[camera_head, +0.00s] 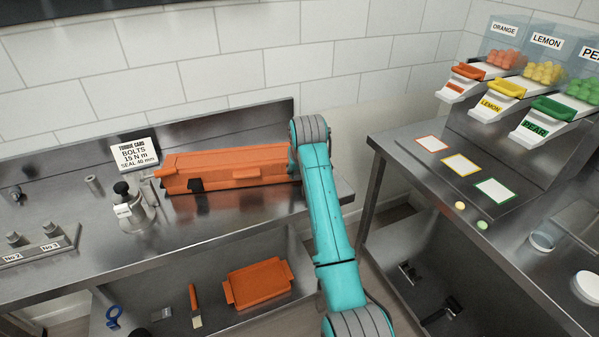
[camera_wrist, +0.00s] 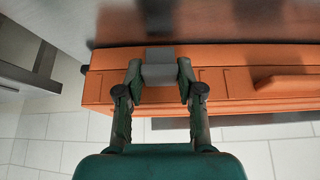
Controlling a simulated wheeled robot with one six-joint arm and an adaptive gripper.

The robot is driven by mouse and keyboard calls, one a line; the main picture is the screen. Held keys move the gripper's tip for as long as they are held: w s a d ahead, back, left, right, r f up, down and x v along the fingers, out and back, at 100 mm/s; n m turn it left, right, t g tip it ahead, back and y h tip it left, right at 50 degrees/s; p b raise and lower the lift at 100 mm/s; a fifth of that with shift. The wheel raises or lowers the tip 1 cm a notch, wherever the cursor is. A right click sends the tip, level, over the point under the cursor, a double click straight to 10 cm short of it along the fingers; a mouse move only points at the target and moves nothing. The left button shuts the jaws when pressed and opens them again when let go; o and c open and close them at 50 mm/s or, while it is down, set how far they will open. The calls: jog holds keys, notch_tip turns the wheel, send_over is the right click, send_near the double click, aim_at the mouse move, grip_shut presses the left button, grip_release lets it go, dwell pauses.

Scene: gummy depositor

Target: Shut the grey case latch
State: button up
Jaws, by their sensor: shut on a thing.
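The orange case (camera_head: 225,168) lies closed along the back of the steel bench in the head view, and its top fills the middle of the wrist view (camera_wrist: 225,80). The grey case latch (camera_wrist: 160,54) is a small block at the case's edge in the wrist view. My gripper (camera_wrist: 160,80) is shut on the latch, with one finger on each side of it. I cannot tell whether the latch lies flat or is raised. In the head view my arm hides the latch and my gripper.
A silver canister (camera_head: 135,212) and a torque card (camera_head: 134,154) stand left of the case. An orange tray (camera_head: 258,284) lies on the shelf below. A second bench with gummy dispensers (camera_head: 507,88) stands to the right, across a gap.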

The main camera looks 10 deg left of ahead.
jog(key=o, duration=1.2)
jog(key=shift+c, duration=0.2)
jog(key=shift+r, duration=0.1)
jog(key=v, duration=1.1)
jog(key=shift+s+r, duration=0.25)
jog(key=shift+r, duration=0.05)
jog(key=shift+d, duration=0.1)
